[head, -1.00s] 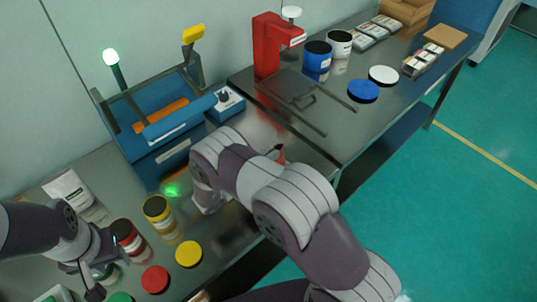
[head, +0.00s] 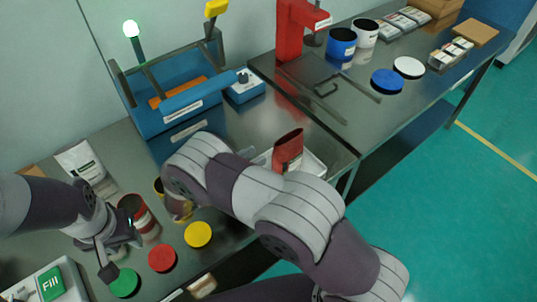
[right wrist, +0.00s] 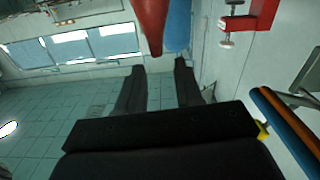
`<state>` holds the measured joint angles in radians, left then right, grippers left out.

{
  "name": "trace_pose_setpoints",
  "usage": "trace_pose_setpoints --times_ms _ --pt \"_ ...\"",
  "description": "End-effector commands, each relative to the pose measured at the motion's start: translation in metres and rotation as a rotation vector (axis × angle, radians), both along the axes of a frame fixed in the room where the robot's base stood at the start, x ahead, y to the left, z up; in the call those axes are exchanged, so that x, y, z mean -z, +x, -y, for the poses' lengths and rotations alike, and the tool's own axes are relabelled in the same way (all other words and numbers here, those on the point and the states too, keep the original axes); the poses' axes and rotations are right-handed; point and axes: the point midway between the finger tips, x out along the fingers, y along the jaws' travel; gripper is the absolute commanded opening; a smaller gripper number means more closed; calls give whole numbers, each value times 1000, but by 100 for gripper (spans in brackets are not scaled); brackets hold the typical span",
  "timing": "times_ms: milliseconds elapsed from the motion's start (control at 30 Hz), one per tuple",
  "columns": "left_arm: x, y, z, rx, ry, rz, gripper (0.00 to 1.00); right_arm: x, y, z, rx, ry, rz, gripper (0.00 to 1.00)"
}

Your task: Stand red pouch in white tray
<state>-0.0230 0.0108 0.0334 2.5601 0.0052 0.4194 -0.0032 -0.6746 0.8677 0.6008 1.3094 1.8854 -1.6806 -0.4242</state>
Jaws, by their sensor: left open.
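The red pouch (head: 288,150) stands roughly upright at the white tray (head: 316,165) in the head view. My right arm hides its lower part, so I cannot tell whether it rests on the tray floor. In the right wrist view the pouch (right wrist: 150,22) hangs into the top of the picture, just beyond the fingertips. My right gripper (right wrist: 158,66) is open with a clear gap between its fingers; my arm hides it in the head view. My left gripper (head: 120,248) is open and empty, near the red-banded jar at the lower left.
The red-banded jar (head: 137,213) and red lid (head: 162,258), yellow lid (head: 198,234) and green lid (head: 125,283) are near my left gripper. The blue sieve machine (head: 168,110) stands behind. A red press (head: 290,30) stands on the adjoining table.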

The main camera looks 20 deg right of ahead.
Motion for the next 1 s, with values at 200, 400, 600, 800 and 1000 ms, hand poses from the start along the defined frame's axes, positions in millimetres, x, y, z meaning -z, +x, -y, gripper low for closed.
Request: trace_pose_setpoints --times_ms 200,400,600,800,1000 --pt "0 0 0 0 0 0 43 -37 101 6 -476 396 -14 35" --pt "1 0 0 0 0 0 43 -60 16 3 -1009 829 -601 35" --pt "1 0 0 0 0 0 43 -55 -129 48 -984 916 -1119 35" --pt "1 0 0 0 0 0 43 -55 -156 59 -956 919 -1214 35" --pt "1 0 0 0 0 0 43 -55 -155 58 -958 919 -1212 35"
